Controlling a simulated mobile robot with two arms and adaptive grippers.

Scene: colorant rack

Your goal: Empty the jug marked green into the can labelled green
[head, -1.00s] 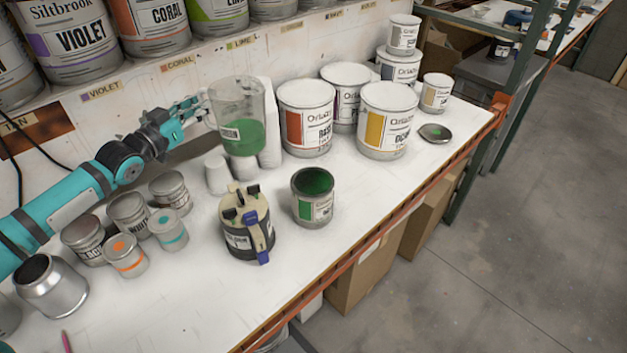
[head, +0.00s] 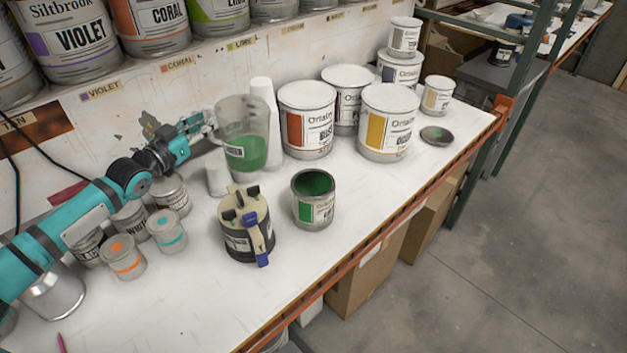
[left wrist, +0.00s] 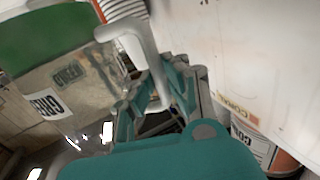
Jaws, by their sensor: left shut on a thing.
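The clear jug (head: 243,128) holds green liquid and carries a label on its front. My left gripper (head: 203,127) is shut on the jug's handle, on the jug's left side. In the left wrist view, the jug (left wrist: 60,75) shows GREEN lettering and green liquid, with the handle between the fingers of my gripper (left wrist: 155,100). The jug looks slightly tilted in the head view. The open can with a green label (head: 314,200) stands on the bench, in front and to the right of the jug, with green inside. My right gripper is not in view.
White cups (head: 218,178) are near the jug. Large cans (head: 306,120) stand behind to the right. Small tins (head: 167,230) crowd the left. A loose lid (head: 435,135) lies at the right.

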